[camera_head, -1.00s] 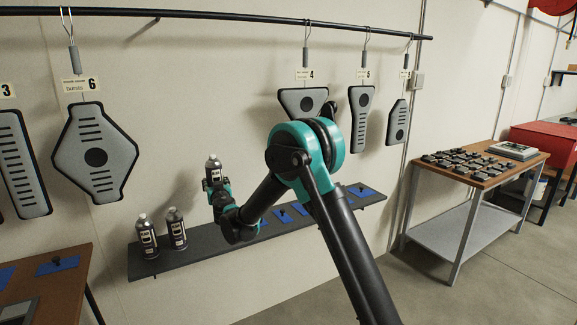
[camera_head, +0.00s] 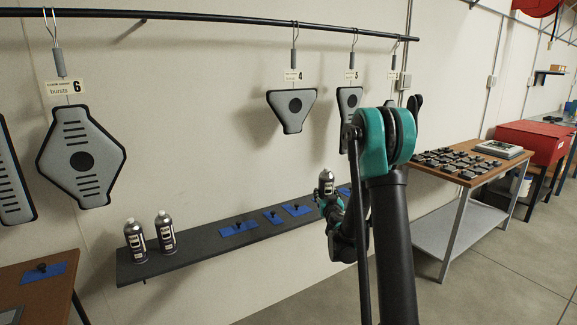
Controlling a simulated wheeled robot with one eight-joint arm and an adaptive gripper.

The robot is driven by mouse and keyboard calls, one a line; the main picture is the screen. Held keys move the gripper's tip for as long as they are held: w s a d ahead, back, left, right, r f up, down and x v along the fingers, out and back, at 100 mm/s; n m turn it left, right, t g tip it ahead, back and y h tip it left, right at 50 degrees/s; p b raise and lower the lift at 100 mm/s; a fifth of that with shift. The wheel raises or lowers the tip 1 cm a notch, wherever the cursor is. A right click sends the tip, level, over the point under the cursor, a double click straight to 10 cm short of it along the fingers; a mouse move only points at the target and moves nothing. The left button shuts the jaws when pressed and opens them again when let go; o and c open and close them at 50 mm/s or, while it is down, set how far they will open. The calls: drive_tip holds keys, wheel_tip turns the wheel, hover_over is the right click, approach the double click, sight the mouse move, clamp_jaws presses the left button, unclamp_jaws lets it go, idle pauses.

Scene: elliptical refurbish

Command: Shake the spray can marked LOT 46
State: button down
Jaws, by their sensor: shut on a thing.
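My gripper (camera_head: 327,196) is shut on a dark spray can with a silver top (camera_head: 326,180). It holds the can upright, in front of the right part of the wall shelf. My arm hides part of the gripper. The can's marking is too small to read. Two similar spray cans, a left one (camera_head: 135,241) and a right one (camera_head: 165,232), stand upright at the left end of the shelf. Their labels cannot be read for a lot number either.
The dark shelf (camera_head: 200,246) carries several blue patches with small black parts (camera_head: 272,217). Grey panels (camera_head: 82,160) hang from a rail above. A wooden-topped table with dark pieces (camera_head: 466,165) stands at right, and another table (camera_head: 40,295) at lower left. Open floor lies between.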

drive_tip(key=s+d+r, duration=0.1)
drive_tip(key=d+r, duration=0.3)
drive_tip(key=r, duration=0.3)
wheel_tip(320, 180, down, 7)
drive_tip(key=shift+s+a+h, duration=0.15)
drive_tip(key=shift+h, duration=0.15)
idle(1.3)
